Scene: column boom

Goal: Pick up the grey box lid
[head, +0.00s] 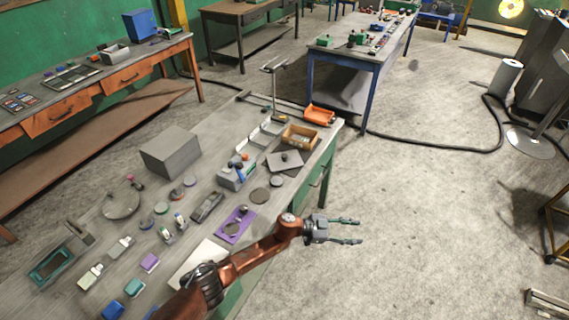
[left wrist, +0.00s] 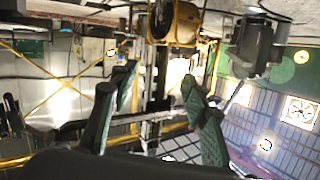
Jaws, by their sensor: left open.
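A flat grey lid with a small dark knob, which looks like the grey box lid (head: 277,166), lies on the workbench (head: 232,122) near its right edge, just in front of an open tan box (head: 300,137). My left gripper (head: 352,231) is open and empty, out past the bench's right edge over the floor, to the right of and nearer than the lid. In the left wrist view its two fingers (left wrist: 158,112) stand apart with nothing between them; the lid does not show there. My right gripper is not in view.
A large grey block (head: 170,152) stands on the bench left of the lid. A grey box with a blue part (head: 237,175), a purple plate (head: 236,225) and discs lie close by. An orange tray (head: 319,115) and a metal stand (head: 274,90) are behind.

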